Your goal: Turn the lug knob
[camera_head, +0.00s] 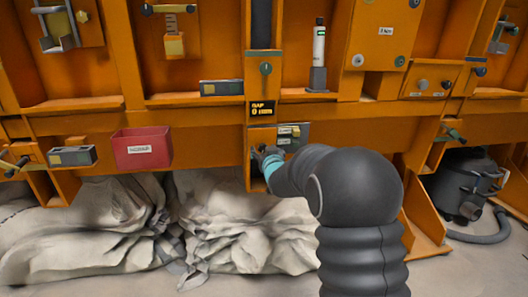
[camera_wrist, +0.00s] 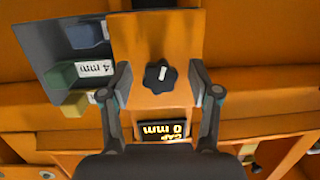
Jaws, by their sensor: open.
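The black lobed knob (camera_wrist: 161,76) with a white pointer line sits on an orange panel (camera_wrist: 140,30) in the wrist view. My gripper (camera_wrist: 160,88) is open, with one finger on each side of the knob and a visible gap to it on both sides. How far the fingertips are from the panel is hard to tell. In the head view my gripper (camera_head: 264,156) is at the orange post, just below the gap display (camera_head: 262,108), and hides the knob there. The display also shows in the wrist view (camera_wrist: 163,130) and reads 0 mm.
A grey plate (camera_head: 293,132) with labelled blocks, one marked 4 mm (camera_wrist: 95,68), is beside the post. A red bin (camera_head: 142,148) hangs left, above draped sheeting (camera_head: 110,220). A dark vacuum (camera_head: 464,184) stands right.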

